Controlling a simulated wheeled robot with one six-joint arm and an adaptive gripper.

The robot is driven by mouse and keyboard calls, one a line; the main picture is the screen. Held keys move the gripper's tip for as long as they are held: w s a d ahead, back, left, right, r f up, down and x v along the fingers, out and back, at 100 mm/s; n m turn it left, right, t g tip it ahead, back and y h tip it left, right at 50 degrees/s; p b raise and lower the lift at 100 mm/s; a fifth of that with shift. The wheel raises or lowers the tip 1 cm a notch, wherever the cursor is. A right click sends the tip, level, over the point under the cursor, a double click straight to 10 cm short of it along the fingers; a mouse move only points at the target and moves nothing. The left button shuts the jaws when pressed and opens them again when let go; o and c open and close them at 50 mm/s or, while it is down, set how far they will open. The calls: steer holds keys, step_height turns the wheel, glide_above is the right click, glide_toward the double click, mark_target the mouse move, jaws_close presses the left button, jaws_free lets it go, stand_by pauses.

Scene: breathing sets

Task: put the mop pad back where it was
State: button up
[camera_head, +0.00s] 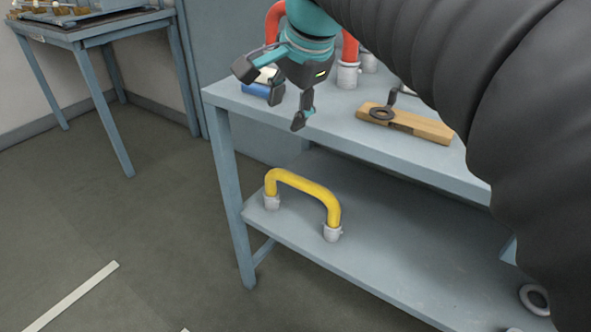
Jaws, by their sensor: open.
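My gripper (287,108) is open, with its fingers pointing down over the left end of the table's top (330,131). Nothing shows between the fingers. A small blue item with a pale top (256,89) sits on the tabletop just behind and left of the fingers, partly hidden by my gripper. I cannot tell whether it is the mop pad, and no other thing in view is clearly a mop pad.
A wooden block with a dark ring tool (416,126) lies right of my gripper. Red hoses with grey fittings (348,74) stand behind. A yellow hose (306,185) and grey ring (534,299) are on the lower shelf (400,262). Another table (84,33) stands left; floor between is clear.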

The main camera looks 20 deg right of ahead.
steer(key=s+f+n+t+h, duration=0.1)
steer(key=s+f+n, duration=1.2)
steer(key=f, duration=0.4)
steer(key=shift+a+f+n, duration=0.2)
steer(key=shift+f+n, duration=0.1)
steer(key=shift+f, duration=0.05)
steer(key=shift+s, duration=0.1)
